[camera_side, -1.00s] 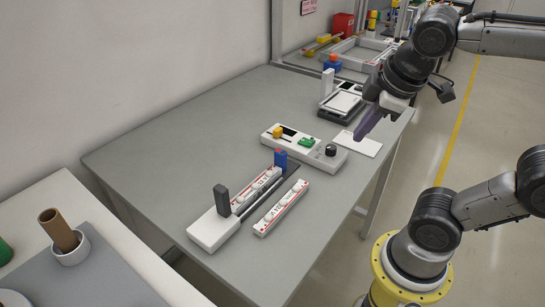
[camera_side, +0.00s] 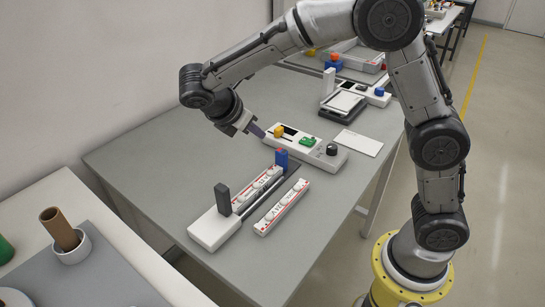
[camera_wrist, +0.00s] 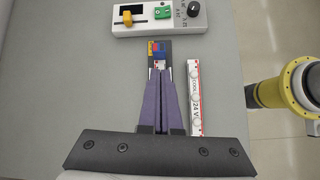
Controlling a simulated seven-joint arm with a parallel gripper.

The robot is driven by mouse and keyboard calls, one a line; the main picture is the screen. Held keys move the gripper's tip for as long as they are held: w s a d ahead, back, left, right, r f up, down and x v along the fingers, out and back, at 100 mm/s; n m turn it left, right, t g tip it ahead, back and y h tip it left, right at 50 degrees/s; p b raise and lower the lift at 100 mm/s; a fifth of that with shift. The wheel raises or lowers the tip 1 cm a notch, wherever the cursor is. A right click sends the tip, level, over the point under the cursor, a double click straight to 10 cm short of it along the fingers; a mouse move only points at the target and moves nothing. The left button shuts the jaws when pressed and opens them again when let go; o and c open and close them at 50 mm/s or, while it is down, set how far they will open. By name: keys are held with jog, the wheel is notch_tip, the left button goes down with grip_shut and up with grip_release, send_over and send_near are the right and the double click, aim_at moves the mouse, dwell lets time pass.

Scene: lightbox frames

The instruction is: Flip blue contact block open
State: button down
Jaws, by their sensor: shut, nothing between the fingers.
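The blue contact block (camera_side: 281,158) stands upright at the far end of a white base with a dark rail (camera_side: 262,190). In the wrist view the blue block (camera_wrist: 159,56) shows just beyond my fingertips. My gripper (camera_side: 261,134) is above the table, left of and higher than the blue block in the side view. Its purple fingers are shut and empty, side by side in the wrist view (camera_wrist: 161,76). I see no clear contact between fingers and block. The fingers hide most of the rail in the wrist view.
A dark grey upright block (camera_side: 222,199) stands at the rail's near end. A white strip marked 24 V (camera_side: 281,208) lies to the right. A control panel (camera_side: 322,155) with a yellow slider, green switch and black knob lies behind. The table's left side is bare.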

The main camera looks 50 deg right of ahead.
jog(key=a+f+n, duration=0.1)
jog(key=a+f, duration=0.2)
jog(key=f, duration=0.2)
jog(key=shift+w+a+f+n+h, duration=0.3)
jog(key=shift+w+a, duration=0.05)
jog(key=shift+a, duration=0.05)
send_near(279, 160)
notch_tip(279, 160, down, 4)
jog(key=shift+r, duration=0.1)
jog(key=shift+d, duration=1.2)
jog(key=shift+w+d, duration=0.1)
jog(key=shift+d, duration=0.75)
